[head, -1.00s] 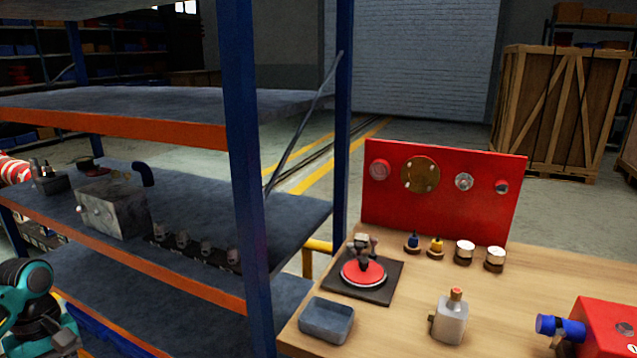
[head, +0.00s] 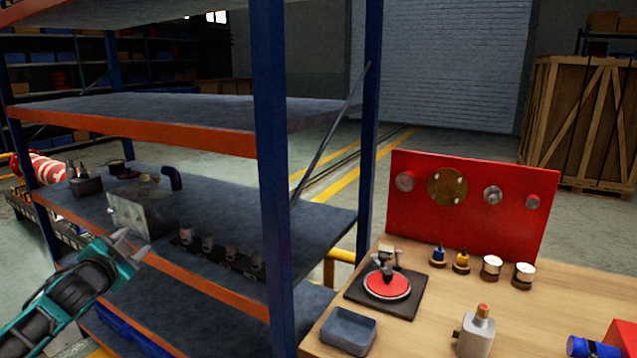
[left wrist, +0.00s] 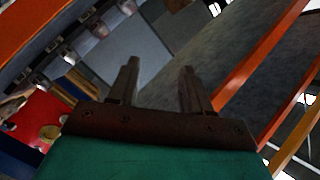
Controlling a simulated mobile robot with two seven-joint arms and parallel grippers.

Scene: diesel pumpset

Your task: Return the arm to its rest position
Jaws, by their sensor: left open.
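My left gripper (head: 130,245) is at the lower left of the head view, in front of the orange-edged middle shelf (head: 205,285) of the blue rack. In the left wrist view, its two dark fingers (left wrist: 156,82) stand apart with nothing between them. My teal left arm comes in from the lower left corner. My right gripper does not show.
The blue rack post (head: 272,180) stands right of my left gripper. On the middle shelf are a grey metal box (head: 140,215) and a row of small parts (head: 215,250). A wooden workbench (head: 425,310) with a red panel (head: 465,225) stands at the right.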

